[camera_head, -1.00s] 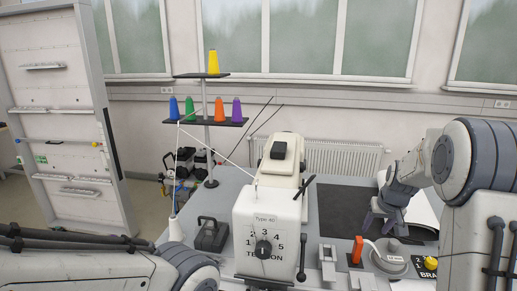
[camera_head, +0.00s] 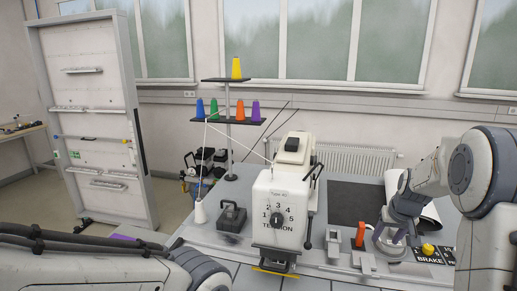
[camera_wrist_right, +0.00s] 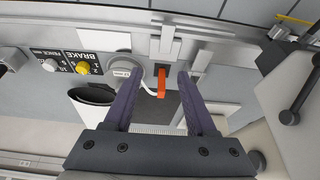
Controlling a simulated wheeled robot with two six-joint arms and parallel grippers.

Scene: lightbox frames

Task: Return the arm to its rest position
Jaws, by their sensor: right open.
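My right arm comes in from the right in the head view. Its open gripper (camera_head: 392,240) has dark purple fingers and points down over the right part of the grey table (camera_head: 335,250). In the right wrist view the two fingers of this gripper (camera_wrist_right: 157,78) are spread apart with nothing held between them. An orange upright piece (camera_wrist_right: 161,82) shows between the fingertips there; it also stands left of the gripper in the head view (camera_head: 360,235). My left arm lies across the lower left of the head view, and its gripper is out of the picture.
A white machine (camera_head: 282,210) with a tension dial stands mid-table. Left of it rises a stand with coloured thread cones (camera_head: 228,120). A yellow brake knob (camera_head: 428,249) sits right of the right gripper. A dark mat (camera_head: 352,203) lies behind the orange piece.

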